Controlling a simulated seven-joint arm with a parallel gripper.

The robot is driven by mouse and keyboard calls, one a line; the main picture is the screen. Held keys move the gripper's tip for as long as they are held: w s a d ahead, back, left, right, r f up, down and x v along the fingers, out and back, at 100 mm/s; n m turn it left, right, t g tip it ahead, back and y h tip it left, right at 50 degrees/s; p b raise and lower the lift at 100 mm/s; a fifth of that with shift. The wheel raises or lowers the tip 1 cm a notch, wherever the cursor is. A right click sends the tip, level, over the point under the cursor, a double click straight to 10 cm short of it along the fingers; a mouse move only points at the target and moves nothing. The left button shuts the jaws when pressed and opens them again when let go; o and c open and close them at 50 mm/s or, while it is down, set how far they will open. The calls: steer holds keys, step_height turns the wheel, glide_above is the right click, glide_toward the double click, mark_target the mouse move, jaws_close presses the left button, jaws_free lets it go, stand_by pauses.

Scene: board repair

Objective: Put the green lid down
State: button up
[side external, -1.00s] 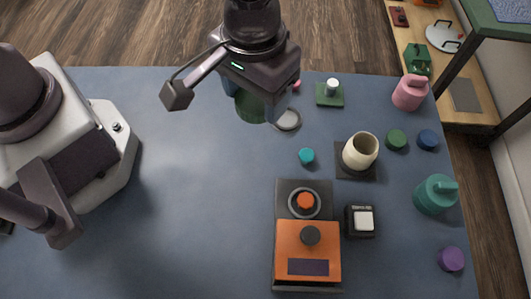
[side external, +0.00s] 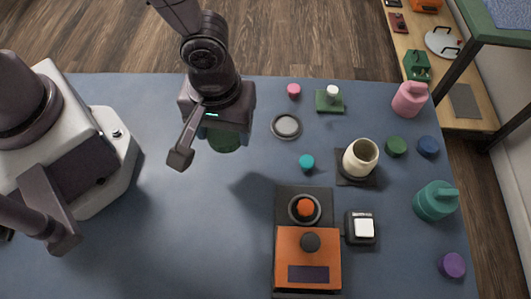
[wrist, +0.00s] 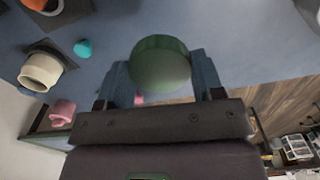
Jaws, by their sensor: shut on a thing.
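The green lid (side external: 225,143) is held in my gripper (side external: 227,132), left of the grey ring-shaped disc in the side view. In the wrist view the lid (wrist: 161,65) sits between the two blue fingers of my gripper (wrist: 160,78). The fingers are shut on its sides. The lid appears to be above the blue table; its exact height is hard to tell. Part of the lid is hidden by my gripper in the side view.
The blue table (side external: 150,220) is clear in its left and middle parts. A grey ring-shaped disc (side external: 286,126), a teal knob (side external: 307,162), a cream cup (side external: 360,158), an orange device (side external: 308,255), a pink jar (side external: 410,99) and a teal jar (side external: 436,200) stand to the right.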

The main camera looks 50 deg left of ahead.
glide_above(266, 164)
steer(key=f, duration=0.6)
steer(key=shift+s+a+f, duration=0.1)
steer(key=shift+s+a, duration=0.05)
steer(key=shift+s, duration=0.05)
steer(key=shift+w+f, duration=0.15)
steer(key=shift+f, duration=1.55)
steer(key=shift+f, duration=0.15)
steer(key=o, duration=0.8)
step_height(266, 164, up, 12)
steer(key=shift+r, duration=0.15)
steer(key=shift+r, duration=0.1)
